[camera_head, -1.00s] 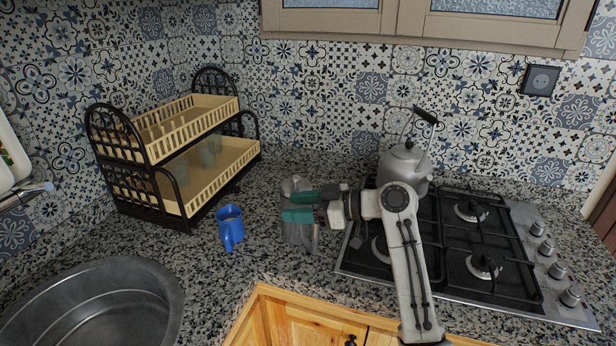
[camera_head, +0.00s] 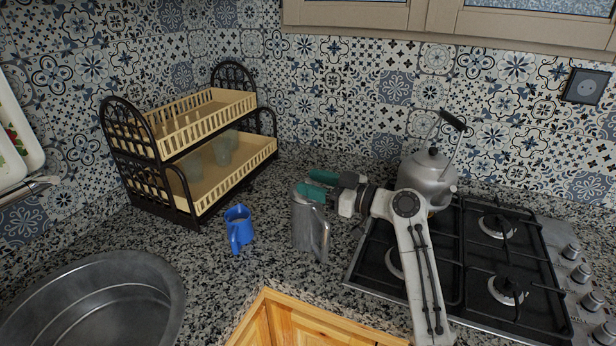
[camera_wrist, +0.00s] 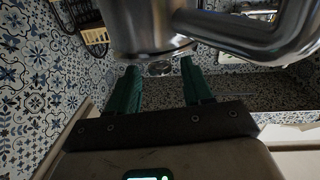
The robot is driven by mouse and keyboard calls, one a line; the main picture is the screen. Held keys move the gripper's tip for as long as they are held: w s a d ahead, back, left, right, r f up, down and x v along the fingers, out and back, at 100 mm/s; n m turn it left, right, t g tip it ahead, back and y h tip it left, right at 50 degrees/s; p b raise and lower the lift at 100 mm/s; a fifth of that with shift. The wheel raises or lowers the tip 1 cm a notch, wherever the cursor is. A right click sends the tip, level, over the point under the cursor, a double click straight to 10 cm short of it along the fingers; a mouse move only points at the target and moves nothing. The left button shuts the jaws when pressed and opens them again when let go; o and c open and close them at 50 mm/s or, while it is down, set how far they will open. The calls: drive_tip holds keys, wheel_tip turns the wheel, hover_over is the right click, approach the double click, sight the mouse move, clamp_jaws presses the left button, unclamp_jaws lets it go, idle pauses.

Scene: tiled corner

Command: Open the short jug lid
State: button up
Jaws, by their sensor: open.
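The short jug (camera_head: 305,228) is a grey metal jug standing upright on the granite counter, left of the stove, with its handle toward the right front. Its lid area (camera_head: 309,193) is partly covered by my gripper, so I cannot tell whether the lid is raised. My gripper (camera_head: 317,183) reaches in from the right, with its green fingers at the height of the jug's top; contact is unclear. In the wrist view, the jug's metal body (camera_wrist: 145,25) and handle (camera_wrist: 262,35) fill the top. My gripper (camera_wrist: 158,70) is open there, with nothing between its fingers.
A kettle (camera_head: 428,175) stands on the gas stove (camera_head: 465,255) at right. Counter in front of the jug is clear.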

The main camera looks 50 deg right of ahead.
drive_tip(key=shift+x, duration=1)
clamp_jaws()
